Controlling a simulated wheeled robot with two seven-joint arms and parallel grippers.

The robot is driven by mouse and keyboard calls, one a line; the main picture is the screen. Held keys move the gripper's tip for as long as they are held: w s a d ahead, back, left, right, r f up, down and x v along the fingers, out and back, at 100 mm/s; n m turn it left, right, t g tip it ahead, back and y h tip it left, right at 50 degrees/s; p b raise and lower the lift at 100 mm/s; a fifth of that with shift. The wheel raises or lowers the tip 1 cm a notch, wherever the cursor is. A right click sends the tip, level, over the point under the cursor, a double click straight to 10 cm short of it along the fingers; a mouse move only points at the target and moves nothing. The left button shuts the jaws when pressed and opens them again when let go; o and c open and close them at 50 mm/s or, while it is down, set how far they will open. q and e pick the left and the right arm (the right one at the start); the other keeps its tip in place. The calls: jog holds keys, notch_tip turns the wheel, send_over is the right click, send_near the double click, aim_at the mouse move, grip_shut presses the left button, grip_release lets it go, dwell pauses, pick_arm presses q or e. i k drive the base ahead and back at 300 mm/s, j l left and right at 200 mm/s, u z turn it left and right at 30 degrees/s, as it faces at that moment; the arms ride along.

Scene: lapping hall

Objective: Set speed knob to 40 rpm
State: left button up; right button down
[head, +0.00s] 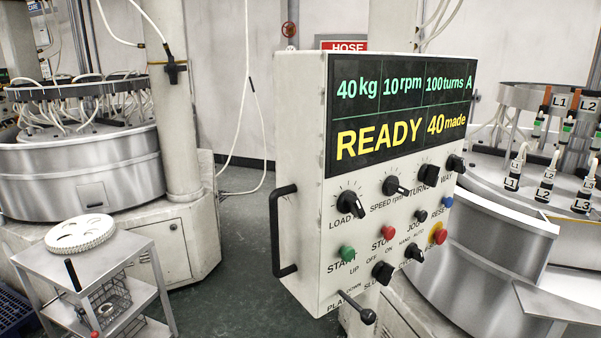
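The control panel (312,230) is a pale box in the middle of the head view, facing right of centre. Its display (401,114) reads 40 kg, 10 rpm, 100 turns A, with READY and 40 made in yellow below. The black speed knob (393,186) sits in the upper knob row, above the label SPEED rpm. The load knob (350,202) is to its left and the turns knob (428,174) to its right. The scale numbers around the knobs are too small to read. Neither of my grippers is in view.
Below the knobs are a green START button (347,254), a red STOP button (388,233) and a yellow-ringed red button (439,233). A black lever (364,314) sticks out at the bottom. A black handle (277,230) juts from the left side. A metal cart (136,243) stands left.

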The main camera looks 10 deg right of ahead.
aim_at(391, 185)
jog(key=k+l, duration=0.1)
jog(key=l, duration=0.25)
jog(key=k+l, duration=0.1)
jog(key=l, duration=0.2)
jog(key=k+l, duration=0.1)
jog(key=l, duration=0.25)
jog(key=k+l+u, duration=0.1)
jog(key=l, duration=0.2)
